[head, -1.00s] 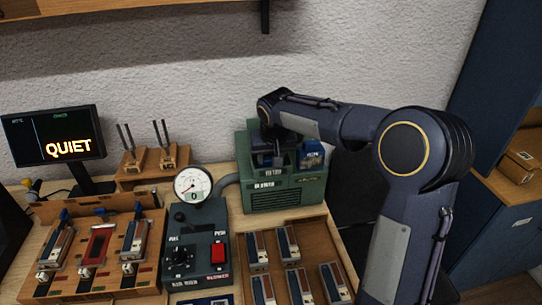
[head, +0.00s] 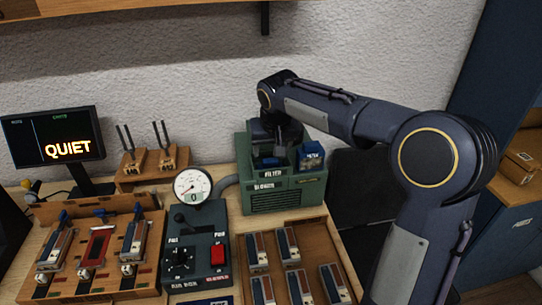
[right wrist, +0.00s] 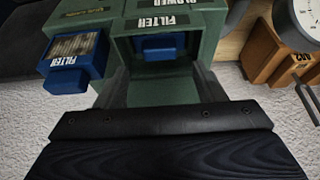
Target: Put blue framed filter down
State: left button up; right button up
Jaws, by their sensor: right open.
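The green blower box (head: 285,195) stands against the wall and has a recess labelled FILTER. A blue piece (head: 268,161) sits inside the recess; the right wrist view also shows it (right wrist: 158,46). A blue framed filter with a grey pleated face and a FILTER label (right wrist: 72,60) sits beside the recess; in the head view it is at the box's right (head: 311,156). My right gripper (head: 272,148) is over the recess, open, with its dark fingers apart in the right wrist view (right wrist: 160,88). I see nothing held between them. My left gripper is out of view.
A dark box with a red switch (head: 200,250) and a round gauge (head: 193,186) are left of the blower. A wooden tray (head: 322,246) with several parts lies in front. A wooden rack (head: 100,290) and a QUIET screen (head: 53,140) are at the left.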

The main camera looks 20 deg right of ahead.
jog(key=d+v, duration=0.1)
jog(key=v, duration=0.6)
jog(key=s+a+f+y, duration=0.1)
jog(key=s+f, duration=0.3)
jog(key=s, duration=0.5)
jog(key=s+a+f+y, duration=0.2)
jog(key=s+a+f, duration=0.1)
jog(key=s, duration=0.7)
jog(key=s+a+f+n+t+y, duration=0.1)
jog(key=s+f, duration=0.4)
jog(key=s, duration=0.5)
jog(key=shift+a+f+y, duration=0.3)
jog(key=shift+a+y, duration=0.2)
jog(key=shift+a, duration=0.3)
